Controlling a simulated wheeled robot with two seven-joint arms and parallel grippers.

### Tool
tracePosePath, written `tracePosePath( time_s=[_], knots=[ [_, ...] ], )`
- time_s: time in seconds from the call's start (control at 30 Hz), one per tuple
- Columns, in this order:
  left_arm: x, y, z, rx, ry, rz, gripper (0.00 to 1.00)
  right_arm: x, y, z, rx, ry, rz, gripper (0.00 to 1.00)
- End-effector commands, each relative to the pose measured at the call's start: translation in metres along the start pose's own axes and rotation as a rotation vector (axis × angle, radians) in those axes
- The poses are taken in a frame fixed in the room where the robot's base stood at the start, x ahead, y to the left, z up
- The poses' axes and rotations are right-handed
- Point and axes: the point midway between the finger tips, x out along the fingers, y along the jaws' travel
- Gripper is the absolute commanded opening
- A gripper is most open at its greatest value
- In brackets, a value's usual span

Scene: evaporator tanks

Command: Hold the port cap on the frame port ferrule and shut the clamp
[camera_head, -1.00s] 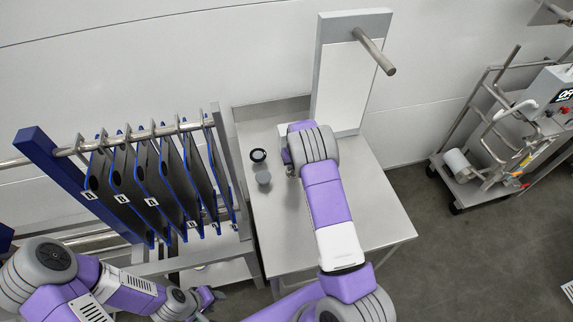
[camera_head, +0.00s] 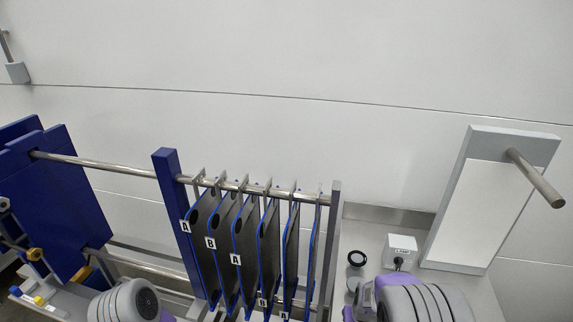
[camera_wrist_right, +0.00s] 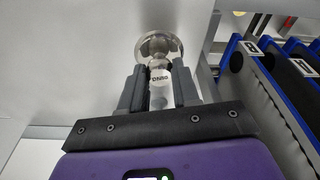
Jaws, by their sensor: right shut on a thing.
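In the right wrist view my right gripper (camera_wrist_right: 158,78) is shut on a small metal piece with a printed tag, which looks like the clamp (camera_wrist_right: 160,92). A shiny round metal part shows at its far end. My left gripper is out of view; only a left arm joint shows at the bottom.
A rack of several hanging blue-edged plates (camera_head: 270,250) stands left of the table (camera_head: 425,220). A small white labelled box (camera_head: 400,246) and a tall panel (camera_head: 478,205) with a projecting metal rod (camera_head: 535,178) stand on the right. Large blue plates (camera_head: 55,200) are at far left.

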Motion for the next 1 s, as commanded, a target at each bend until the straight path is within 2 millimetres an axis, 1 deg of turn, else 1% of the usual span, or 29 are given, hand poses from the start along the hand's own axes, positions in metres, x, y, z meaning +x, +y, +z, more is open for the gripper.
tracePosePath(
  time_s=[0.03,0.1,0.2,0.3,0.73,0.77,1.0],
  knots=[
    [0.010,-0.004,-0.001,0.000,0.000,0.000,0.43,0.004,-0.007,0.012,-0.011,0.000,-0.009,0.00],
    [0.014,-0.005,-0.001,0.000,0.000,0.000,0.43,0.005,-0.014,0.024,-0.022,-0.002,-0.016,0.00],
    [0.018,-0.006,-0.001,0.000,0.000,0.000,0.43,0.004,-0.019,0.035,-0.031,-0.005,-0.023,0.00],
    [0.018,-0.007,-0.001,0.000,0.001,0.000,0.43,0.004,-0.021,0.039,-0.034,-0.006,-0.027,0.00],
    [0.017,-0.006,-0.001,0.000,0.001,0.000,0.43,0.001,-0.021,0.038,-0.035,-0.005,-0.025,0.00],
    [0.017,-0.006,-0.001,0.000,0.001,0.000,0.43,-0.002,-0.021,0.037,-0.036,-0.004,-0.025,0.00],
    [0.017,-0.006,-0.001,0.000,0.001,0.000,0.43,-0.038,-0.021,0.030,-0.037,-0.001,-0.025,0.00]
  ],
)
